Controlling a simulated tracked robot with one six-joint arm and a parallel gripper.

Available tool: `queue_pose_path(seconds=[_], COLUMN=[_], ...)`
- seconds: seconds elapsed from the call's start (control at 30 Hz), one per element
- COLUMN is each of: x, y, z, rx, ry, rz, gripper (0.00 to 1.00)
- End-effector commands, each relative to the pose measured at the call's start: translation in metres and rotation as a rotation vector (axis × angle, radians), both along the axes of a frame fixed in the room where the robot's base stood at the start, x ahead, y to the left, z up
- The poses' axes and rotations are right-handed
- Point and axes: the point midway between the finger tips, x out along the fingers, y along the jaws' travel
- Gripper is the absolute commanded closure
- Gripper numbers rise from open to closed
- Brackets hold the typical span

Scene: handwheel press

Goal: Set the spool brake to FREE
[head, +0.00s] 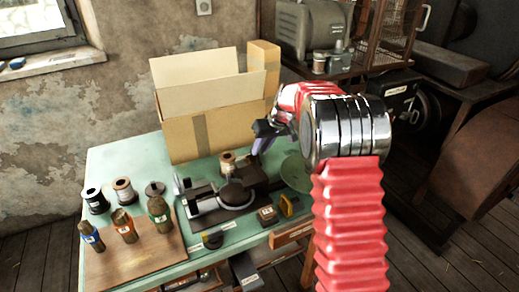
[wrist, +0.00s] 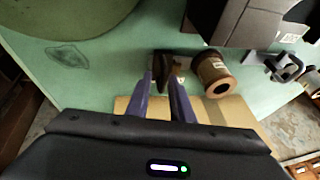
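A copper-coloured spool (wrist: 215,75) lies on its side on the green bench, right of my fingertips in the wrist view. In the head view a spool (head: 228,160) shows behind the dark press (head: 237,193). My gripper (wrist: 163,80) points down at the bench with its two purple fingers apart. A small dark upright piece (wrist: 162,66) shows at the gap between the fingertips; I cannot tell whether they touch it. Whether it is the spool brake, and its setting, cannot be read. In the head view my gripper (head: 262,138) is behind and right of the press.
A cardboard box (head: 200,125) stands at the back of the bench. Several spools and labelled cylinders (head: 125,222) stand at the left, some on a wooden board (head: 140,255). A green disc (head: 297,172) lies right of the press.

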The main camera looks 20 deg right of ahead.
Motion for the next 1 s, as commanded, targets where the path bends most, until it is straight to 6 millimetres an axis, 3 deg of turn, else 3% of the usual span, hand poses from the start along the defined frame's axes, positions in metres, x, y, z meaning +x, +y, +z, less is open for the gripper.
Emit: queue_pose_path(seconds=[0.47,0.67,1.0], x=[-0.002,-0.010,-0.030], y=[0.000,-0.006,-0.021], z=[0.006,0.027,0.080], rx=[0.001,0.001,0.001], ry=[0.000,-0.001,-0.002], rz=[0.002,0.001,0.000], gripper=[0.72,0.72,0.72])
